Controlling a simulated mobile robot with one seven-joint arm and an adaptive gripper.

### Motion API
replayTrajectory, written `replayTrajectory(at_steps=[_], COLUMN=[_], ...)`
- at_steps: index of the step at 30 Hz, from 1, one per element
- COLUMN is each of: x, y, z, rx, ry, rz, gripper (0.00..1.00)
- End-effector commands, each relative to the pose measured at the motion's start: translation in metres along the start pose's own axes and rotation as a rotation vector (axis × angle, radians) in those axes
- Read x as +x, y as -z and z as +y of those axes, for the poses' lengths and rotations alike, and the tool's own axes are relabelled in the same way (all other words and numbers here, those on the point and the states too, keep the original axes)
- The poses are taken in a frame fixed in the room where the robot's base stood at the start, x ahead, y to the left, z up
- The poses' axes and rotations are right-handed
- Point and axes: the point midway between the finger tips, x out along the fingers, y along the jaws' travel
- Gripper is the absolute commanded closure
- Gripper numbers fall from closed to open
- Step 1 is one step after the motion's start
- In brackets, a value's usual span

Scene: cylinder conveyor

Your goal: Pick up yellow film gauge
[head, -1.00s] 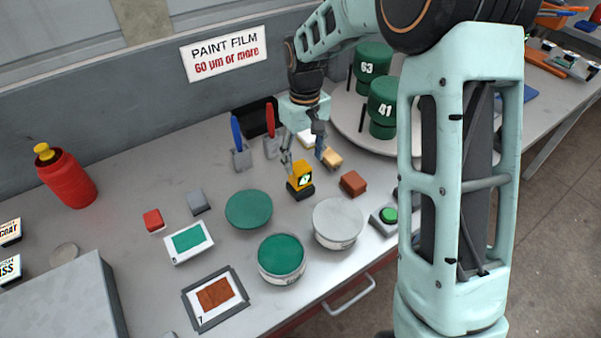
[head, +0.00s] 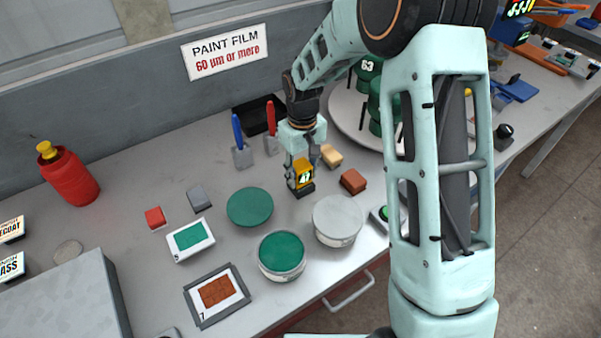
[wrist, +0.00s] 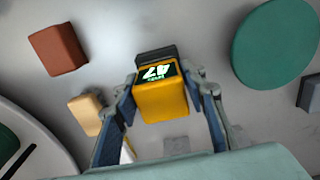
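The yellow film gauge (head: 301,173) stands upright on the grey bench, with a dark base and a lit display reading 47. My gripper (head: 301,166) is directly above it, fingers pointing down. In the wrist view, the gauge (wrist: 161,101) sits between the two blue-padded fingers of my gripper (wrist: 162,88). The fingertips appear to press against its left and right sides. I see no clear gap under its base.
A green disc (head: 250,207), an open green paint can (head: 282,254) and a grey-topped can (head: 337,220) stand in front. A brown block (head: 353,181) and a tan block (head: 331,156) are to the right. Blue- and red-handled tools (head: 240,145) stand behind.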

Motion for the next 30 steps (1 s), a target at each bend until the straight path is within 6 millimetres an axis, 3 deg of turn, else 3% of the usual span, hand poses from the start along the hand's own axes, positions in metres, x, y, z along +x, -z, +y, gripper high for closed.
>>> replayTrajectory(at_steps=[9, 20, 24, 30], x=[-0.001, -0.011, -0.032, -0.060], y=[0.000, 0.001, 0.001, -0.022], z=[0.000, 0.001, 0.001, -0.005], rx=[0.000, 0.000, 0.001, 0.001], ry=[0.000, -0.001, -0.002, -0.002], rz=[0.001, 0.002, 0.005, 0.004], gripper=[0.95, 0.95, 0.95, 0.95])
